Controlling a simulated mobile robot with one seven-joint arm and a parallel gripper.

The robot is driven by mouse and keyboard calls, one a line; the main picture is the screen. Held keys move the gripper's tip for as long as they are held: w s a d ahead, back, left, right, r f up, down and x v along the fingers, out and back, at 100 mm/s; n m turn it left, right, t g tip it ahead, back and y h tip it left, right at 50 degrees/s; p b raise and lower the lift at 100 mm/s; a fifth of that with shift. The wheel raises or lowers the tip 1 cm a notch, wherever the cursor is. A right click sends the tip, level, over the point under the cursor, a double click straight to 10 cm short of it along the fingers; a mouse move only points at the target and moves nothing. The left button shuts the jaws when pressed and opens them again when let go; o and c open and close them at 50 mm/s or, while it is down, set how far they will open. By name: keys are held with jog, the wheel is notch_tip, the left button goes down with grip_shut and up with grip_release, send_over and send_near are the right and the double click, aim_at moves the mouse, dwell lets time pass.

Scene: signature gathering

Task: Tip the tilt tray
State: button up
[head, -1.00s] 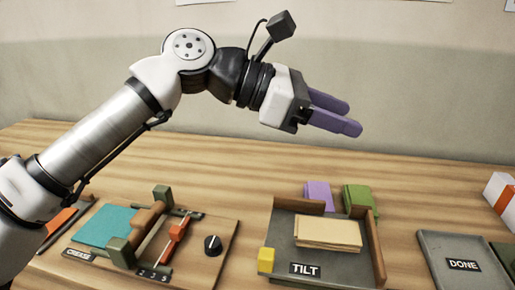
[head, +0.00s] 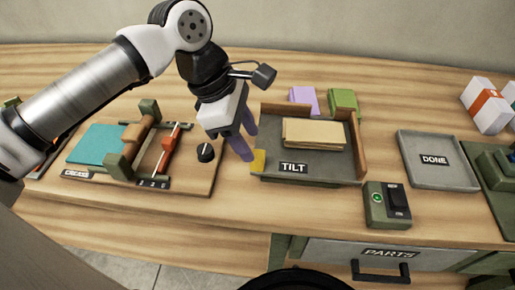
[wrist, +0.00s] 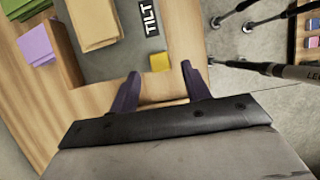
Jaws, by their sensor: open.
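The tilt tray (head: 335,171) is a grey tray with brown walls at the back and right and a TILT label on its front. A stack of tan sheets (head: 314,133) lies in it. A yellow tab (head: 259,160) sits at its front left corner. My gripper (head: 247,142) points down just left of that tab, with its purple fingers apart and empty. In the wrist view the yellow tab (wrist: 160,62) shows ahead of and between the open fingers (wrist: 160,85), apart from them as far as I can tell.
The crease board (head: 198,182) with a black knob stands left. Purple (head: 304,97) and green (head: 343,99) stacks lie behind the tray. A DONE tray (head: 440,172) and a small switch box (head: 388,205) are right. A PARTS drawer (head: 330,251) is below the table edge.

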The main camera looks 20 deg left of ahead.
aim_at(257, 154)
jog(key=shift+x, duration=2.65)
jog(key=shift+p, duration=0.3)
grip_shut()
